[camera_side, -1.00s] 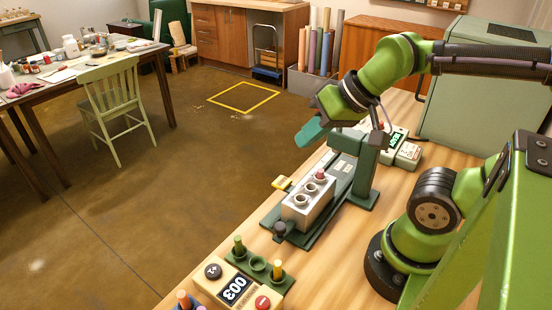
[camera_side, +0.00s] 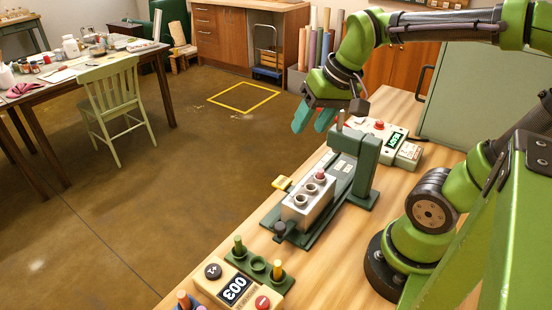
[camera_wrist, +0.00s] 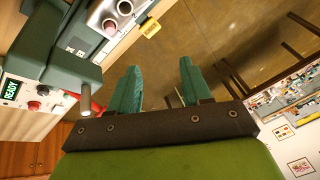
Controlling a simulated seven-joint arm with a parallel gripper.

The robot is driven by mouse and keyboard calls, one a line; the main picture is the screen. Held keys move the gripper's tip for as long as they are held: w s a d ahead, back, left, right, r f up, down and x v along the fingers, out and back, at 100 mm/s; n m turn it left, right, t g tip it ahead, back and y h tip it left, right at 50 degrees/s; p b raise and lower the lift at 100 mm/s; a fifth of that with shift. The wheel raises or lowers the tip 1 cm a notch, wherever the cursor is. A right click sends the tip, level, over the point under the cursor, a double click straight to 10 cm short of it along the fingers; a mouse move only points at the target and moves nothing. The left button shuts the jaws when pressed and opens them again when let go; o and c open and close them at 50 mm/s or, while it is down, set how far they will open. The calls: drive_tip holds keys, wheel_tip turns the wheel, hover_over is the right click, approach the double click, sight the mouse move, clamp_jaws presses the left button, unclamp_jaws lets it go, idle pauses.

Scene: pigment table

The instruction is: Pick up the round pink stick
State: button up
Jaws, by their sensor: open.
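A short pinkish-red stick (camera_side: 320,176) stands upright in the far hole of a pale grey block (camera_side: 297,212) on the table. The two nearer holes look empty. The block also shows at the top of the wrist view (camera_wrist: 98,19), partly cut off by the frame edge. My gripper (camera_side: 313,118) has its teal fingers apart with nothing between them. It is above and beyond the block, well clear of the stick. In the wrist view my gripper (camera_wrist: 159,72) points toward the floor beyond the table edge.
A dark green press frame (camera_side: 366,170) stands right behind the block. A device with a lit display (camera_side: 397,140) is behind it. A green rack with green and yellow pegs (camera_side: 259,268) and a counter box (camera_side: 235,289) are in front. A yellow tab (camera_side: 281,183) juts over the table edge.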

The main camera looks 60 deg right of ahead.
drive_tip(key=d+r+m+g, duration=0.2)
drive_tip(key=d+m+g, duration=0.15)
drive_tip(key=d, duration=0.25)
drive_tip(key=g, duration=0.1)
hover_over(321, 171)
drive_tip(key=shift+n+h, duration=0.25)
drive_tip(key=shift+h, duration=0.05)
drive_tip(key=f, duration=1.1)
drive_tip(key=shift+s+d+f, duration=0.2)
drive_tip(key=shift+d, duration=0.15)
drive_tip(key=shift+w+a+f, duration=0.15)
drive_tip(key=shift+f, duration=1.2)
drive_tip(key=shift+w+a+f, duration=0.1)
drive_tip(key=shift+a+f, duration=0.05)
drive_tip(key=shift+f, duration=1.15)
drive_tip(key=shift+c, duration=0.4)
clamp_jaws()
